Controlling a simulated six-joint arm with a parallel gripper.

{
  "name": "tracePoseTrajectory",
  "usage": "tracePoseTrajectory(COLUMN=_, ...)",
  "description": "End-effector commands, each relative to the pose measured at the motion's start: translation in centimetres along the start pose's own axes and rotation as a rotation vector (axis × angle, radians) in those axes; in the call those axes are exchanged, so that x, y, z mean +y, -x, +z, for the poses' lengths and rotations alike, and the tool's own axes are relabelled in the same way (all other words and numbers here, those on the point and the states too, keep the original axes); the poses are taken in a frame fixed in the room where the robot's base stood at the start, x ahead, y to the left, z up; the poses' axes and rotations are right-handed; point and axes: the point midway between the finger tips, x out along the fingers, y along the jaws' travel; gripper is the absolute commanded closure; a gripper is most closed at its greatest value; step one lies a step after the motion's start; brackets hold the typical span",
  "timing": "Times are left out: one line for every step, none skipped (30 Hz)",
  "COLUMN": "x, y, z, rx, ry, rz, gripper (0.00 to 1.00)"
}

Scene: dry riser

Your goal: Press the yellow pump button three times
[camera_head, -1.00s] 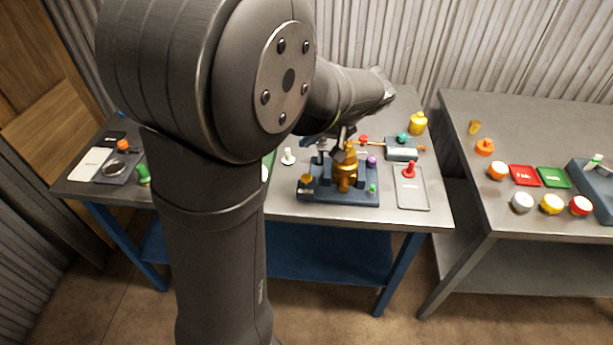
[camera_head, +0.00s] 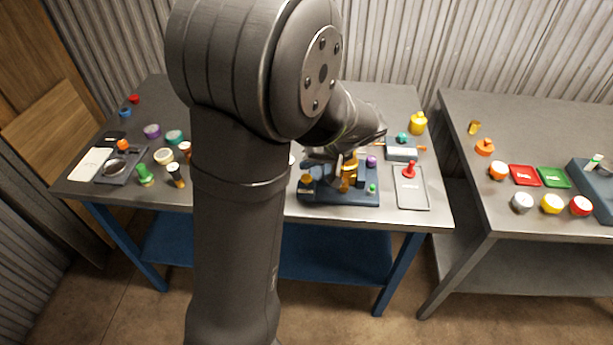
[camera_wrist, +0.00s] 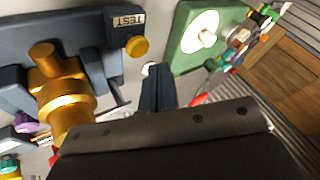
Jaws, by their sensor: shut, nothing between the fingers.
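A dark blue unit with a brass fitting (camera_head: 349,172) stands near the front edge of the middle table. A round yellow button (camera_wrist: 137,47) sits under a TEST label on this unit in the wrist view; a small yellow-orange knob (camera_head: 306,179) shows at its left end in the head view. A yellow rounded object with a knob (camera_head: 418,124) stands at the back right; I cannot tell if it is a pump. My gripper (camera_wrist: 157,72) is shut and empty, right of and apart from the TEST button. In the head view it is mostly hidden behind my arm.
A green plate with a white knob (camera_wrist: 187,60) lies right of my fingers in the wrist view. A grey plate with a red knob (camera_head: 409,172) lies right of the unit. Several jars and knobs crowd the table's left part. A second table (camera_head: 465,215) stands right, across a gap.

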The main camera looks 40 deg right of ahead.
Motion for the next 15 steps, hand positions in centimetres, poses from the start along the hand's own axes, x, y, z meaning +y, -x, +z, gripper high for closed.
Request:
tracePoseTrajectory(x=0.17, y=-0.33, z=0.17, rx=0.0, ry=0.0, rz=-0.001, gripper=1.0)
tracePoseTrajectory(x=0.25, y=-0.46, z=0.24, rx=0.0, ry=0.0, rz=0.0, gripper=1.0)
tracePoseTrajectory(x=0.34, y=-0.62, z=0.32, rx=0.001, ry=0.0, rz=0.0, gripper=1.0)
tracePoseTrajectory(x=0.38, y=-0.72, z=0.38, rx=0.001, ry=0.0, rz=0.0, gripper=1.0)
tracePoseTrajectory(x=0.42, y=-0.8, z=0.42, rx=0.001, ry=-0.001, rz=0.0, gripper=1.0)
tracePoseTrajectory(x=0.46, y=-0.88, z=0.46, rx=0.001, ry=-0.001, rz=0.0, gripper=1.0)
tracePoseTrajectory(x=0.48, y=-0.91, z=0.48, rx=0.001, ry=0.0, rz=0.0, gripper=1.0)
tracePoseTrajectory(x=0.49, y=-0.94, z=0.5, rx=0.001, ry=0.0, rz=0.0, gripper=1.0)
tracePoseTrajectory(x=0.5, y=-0.95, z=0.51, rx=0.001, ry=0.0, rz=0.0, gripper=1.0)
tracePoseTrajectory(x=0.5, y=-0.95, z=0.51, rx=0.001, ry=0.0, rz=0.0, gripper=1.0)
tracePoseTrajectory(x=0.5, y=-0.95, z=0.51, rx=0.001, ry=0.0, rz=0.0, gripper=1.0)
tracePoseTrajectory(x=0.5, y=-0.95, z=0.5, rx=0.001, ry=0.0, rz=0.0, gripper=1.0)
tracePoseTrajectory(x=0.5, y=-0.94, z=0.5, rx=0.001, ry=0.0, rz=0.0, gripper=1.0)
tracePoseTrajectory(x=0.49, y=-0.94, z=0.5, rx=0.001, ry=0.0, rz=0.0, gripper=1.0)
tracePoseTrajectory(x=0.49, y=-0.94, z=0.5, rx=0.001, ry=0.0, rz=0.0, gripper=1.0)
